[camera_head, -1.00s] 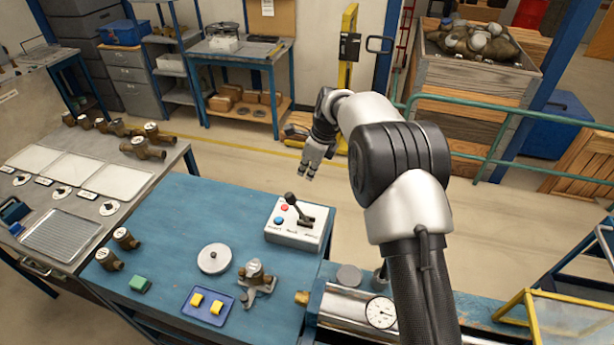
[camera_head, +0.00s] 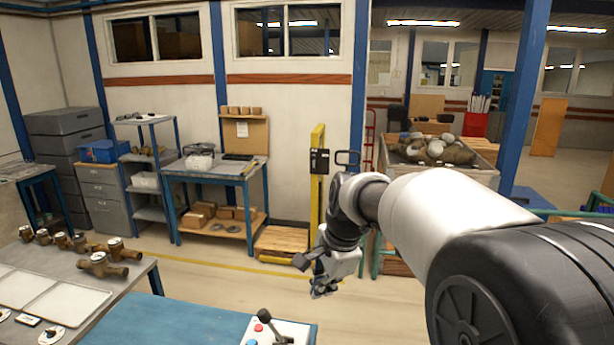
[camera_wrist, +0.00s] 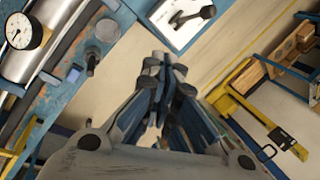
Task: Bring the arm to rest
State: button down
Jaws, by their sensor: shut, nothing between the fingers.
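My gripper (camera_head: 322,288) hangs at the end of my raised arm, to the right of the middle in the head view. It points down over the open floor, beyond the far edge of the blue bench (camera_head: 165,322). In the wrist view my gripper (camera_wrist: 165,62) has its fingers together with nothing between them. The white control box (camera_head: 280,334) with a black lever stands on the blue bench, nearer than the gripper and apart from it. The box also shows at the top of the wrist view (camera_wrist: 170,22).
A grey bench (camera_head: 140,268) with brass meters (camera_head: 104,262) is at left. A blue table (camera_head: 225,172), a yellow post (camera_head: 316,185) and a wooden crate (camera_head: 480,168) stand behind. A dial gauge (camera_wrist: 22,32) shows in the wrist view. Floor between bench and back table is clear.

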jog(key=s+d+f+n+t+h+b, duration=0.1)
jog(key=s+d+n+b, duration=0.2)
jog(key=s, duration=0.5)
jog(key=s+d+f+n+b, duration=0.1)
jog(key=s+d+n+b, duration=0.25)
jog(key=s, duration=0.45)
jog(key=s+d+f+n+b, duration=0.2)
jog(key=s+f+n, duration=0.1)
jog(key=s+f, duration=0.2)
jog(key=s+d+f+n+h+b, duration=0.1)
jog(key=s+f+n, duration=0.3)
jog(key=s, duration=0.5)
jog(key=shift+s+d+f+t+b, duration=0.35)
jog(key=shift+d+f+b, duration=0.25)
jog(key=shift+b, duration=0.25)
